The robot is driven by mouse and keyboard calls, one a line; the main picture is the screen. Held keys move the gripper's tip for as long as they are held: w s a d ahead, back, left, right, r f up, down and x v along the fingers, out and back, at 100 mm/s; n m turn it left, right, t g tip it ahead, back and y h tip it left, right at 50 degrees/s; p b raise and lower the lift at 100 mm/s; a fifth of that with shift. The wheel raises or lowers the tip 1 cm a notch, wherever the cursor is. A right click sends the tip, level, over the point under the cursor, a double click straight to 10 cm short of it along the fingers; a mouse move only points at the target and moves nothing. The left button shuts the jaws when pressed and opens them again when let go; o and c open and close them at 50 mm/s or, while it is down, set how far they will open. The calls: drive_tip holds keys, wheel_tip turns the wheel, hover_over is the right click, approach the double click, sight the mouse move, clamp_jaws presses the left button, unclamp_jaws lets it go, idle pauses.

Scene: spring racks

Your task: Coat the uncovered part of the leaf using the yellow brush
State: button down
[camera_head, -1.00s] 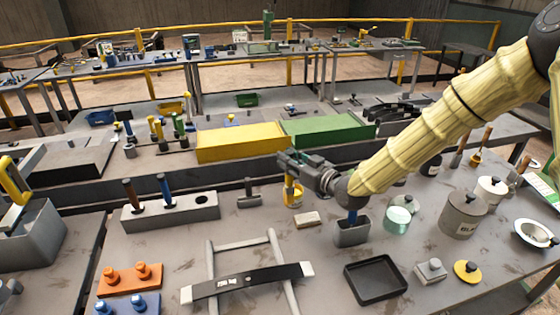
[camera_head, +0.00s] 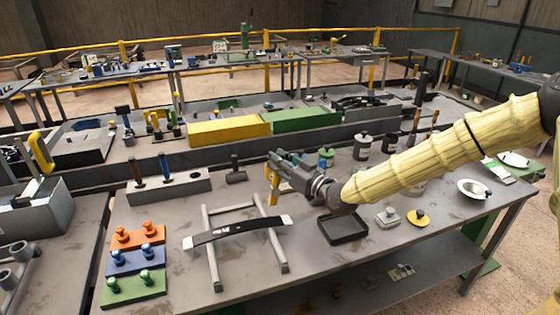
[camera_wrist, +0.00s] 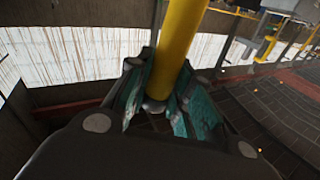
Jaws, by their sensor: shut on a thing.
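The leaf (camera_head: 237,229) is a dark, slightly bowed bar lying across a grey two-rail stand (camera_head: 210,262). Its middle is black with a small pale mark, and both ends are pale. My gripper (camera_head: 273,170) is shut on the yellow brush (camera_head: 273,194), above the table just behind the leaf's right end. The brush points down; its bristle tip is too small to make out. In the wrist view, the yellow handle (camera_wrist: 180,45) stands between the teal finger pads of my gripper (camera_wrist: 160,98). The brush's lower end is hidden there.
Orange, blue and green blocks with pegs (camera_head: 136,262) stand left of the stand. A grey holder (camera_head: 168,187) and a hammer (camera_head: 236,170) are behind. A black tray (camera_head: 343,229) and yellow-based knob (camera_head: 418,217) lie right.

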sight(275, 181)
drive_tip(key=shift+s+a+f, duration=0.2)
drive_tip(key=shift+a+f, duration=0.25)
drive_tip(key=shift+f, duration=0.1)
drive_tip(key=shift+a+f+b, duration=0.15)
drive_tip(key=shift+f+b, duration=0.25)
drive_tip(key=shift+f, duration=0.6)
drive_tip(key=shift+a+f+b, duration=0.1)
drive_tip(key=shift+f+b, duration=0.3)
drive_tip(key=shift+f, duration=0.6)
drive_tip(key=shift+a+f+b, duration=0.15)
drive_tip(key=shift+f+b, duration=0.65)
drive_tip(key=shift+f, duration=0.15)
